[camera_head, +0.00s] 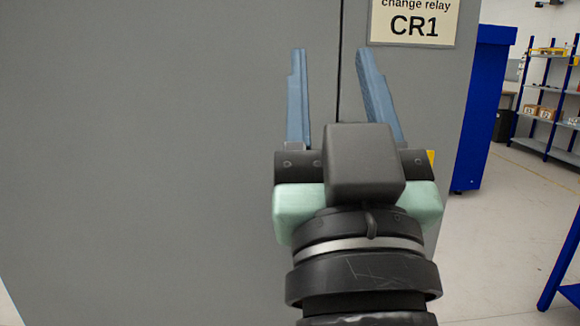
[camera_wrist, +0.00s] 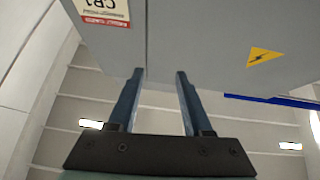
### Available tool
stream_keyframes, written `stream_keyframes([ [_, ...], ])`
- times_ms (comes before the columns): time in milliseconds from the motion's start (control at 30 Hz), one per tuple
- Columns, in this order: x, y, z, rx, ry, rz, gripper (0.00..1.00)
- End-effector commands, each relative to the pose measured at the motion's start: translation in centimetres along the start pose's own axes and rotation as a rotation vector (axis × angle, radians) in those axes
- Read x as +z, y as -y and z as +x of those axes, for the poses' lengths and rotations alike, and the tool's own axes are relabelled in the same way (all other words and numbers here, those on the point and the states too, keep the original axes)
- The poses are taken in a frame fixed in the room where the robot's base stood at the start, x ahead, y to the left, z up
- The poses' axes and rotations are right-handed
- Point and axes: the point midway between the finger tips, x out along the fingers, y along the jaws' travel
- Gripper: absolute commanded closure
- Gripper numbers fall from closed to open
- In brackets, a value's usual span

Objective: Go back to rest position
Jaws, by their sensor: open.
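My gripper (camera_head: 334,75) is open, with two blue fingers spread apart and nothing between them. In the head view it stands in front of a grey cabinet (camera_head: 150,150), fingers pointing up. In the wrist view the gripper (camera_wrist: 158,76) is also empty, with the fingertips overlapping the edge of the grey cabinet (camera_wrist: 200,35). I cannot tell whether the fingertips touch the cabinet. A label reading "change relay CR1" (camera_head: 414,22) is at the top right of the cabinet; it shows upside down in the wrist view (camera_wrist: 102,10).
A yellow warning triangle (camera_wrist: 263,56) is on the cabinet. A blue cabinet or post (camera_head: 482,110) stands to the right. Blue shelving (camera_head: 545,100) with boxes is farther back. Bare floor (camera_head: 490,240) shows at the right. Ceiling lights (camera_wrist: 92,124) appear in the wrist view.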

Motion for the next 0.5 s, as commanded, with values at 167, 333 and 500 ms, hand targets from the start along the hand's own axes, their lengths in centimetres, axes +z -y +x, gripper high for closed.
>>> stream_keyframes([
  [167, -7.6, 3.5, -0.3, -0.006, -0.202, 0.042, 0.50],
  [333, -10.6, 3.2, 2.2, -0.003, -0.192, 0.037, 0.50],
  [500, -14.2, 3.1, 5.0, -0.004, -0.189, 0.036, 0.50],
])
